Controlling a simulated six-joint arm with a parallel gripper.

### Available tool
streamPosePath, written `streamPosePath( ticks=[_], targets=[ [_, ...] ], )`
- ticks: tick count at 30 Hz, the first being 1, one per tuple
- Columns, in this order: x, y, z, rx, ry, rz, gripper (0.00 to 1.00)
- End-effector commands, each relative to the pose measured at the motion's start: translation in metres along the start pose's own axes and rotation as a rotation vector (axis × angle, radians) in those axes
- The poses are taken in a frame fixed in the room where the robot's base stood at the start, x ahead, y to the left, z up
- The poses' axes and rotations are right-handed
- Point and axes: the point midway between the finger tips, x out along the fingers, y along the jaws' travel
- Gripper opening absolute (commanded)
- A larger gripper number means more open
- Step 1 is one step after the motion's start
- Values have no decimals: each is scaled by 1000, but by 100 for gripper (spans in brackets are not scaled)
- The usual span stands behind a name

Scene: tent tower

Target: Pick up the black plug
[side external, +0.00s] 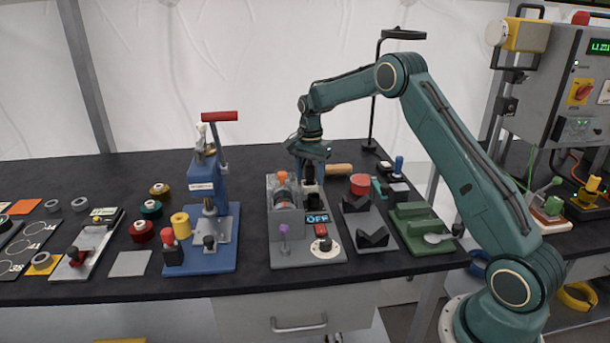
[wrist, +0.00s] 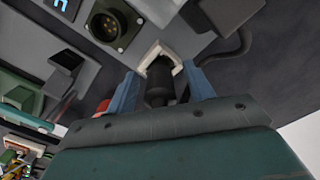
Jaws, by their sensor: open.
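My gripper (side external: 309,166) is lowered behind the grey fixture with the lit OFF display. In the wrist view its two blue fingers (wrist: 160,82) stand apart. The black plug (wrist: 158,88) is between the fingers, with its far end against a cream-coloured square frame (wrist: 160,57). I cannot tell whether either finger touches the plug. In the side view a dark shape under the gripper appears to be the plug, partly hidden.
A round socket with pins (wrist: 112,24) sits on the fixture close by. A black cable (wrist: 232,50) curves at the right.

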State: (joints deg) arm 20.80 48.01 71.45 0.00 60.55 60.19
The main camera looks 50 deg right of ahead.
Motion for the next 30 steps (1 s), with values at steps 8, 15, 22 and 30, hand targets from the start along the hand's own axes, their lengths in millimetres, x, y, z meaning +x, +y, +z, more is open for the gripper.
streamPosePath(
  ticks=[8,15,22,30],
  targets=[
    [0,0,0,0,0,0,29],
    [-1,0,0,0,0,-1,5],
    [-2,0,0,0,1,-1,5],
    [-20,-1,0,0,2,-3,5]
  ],
)
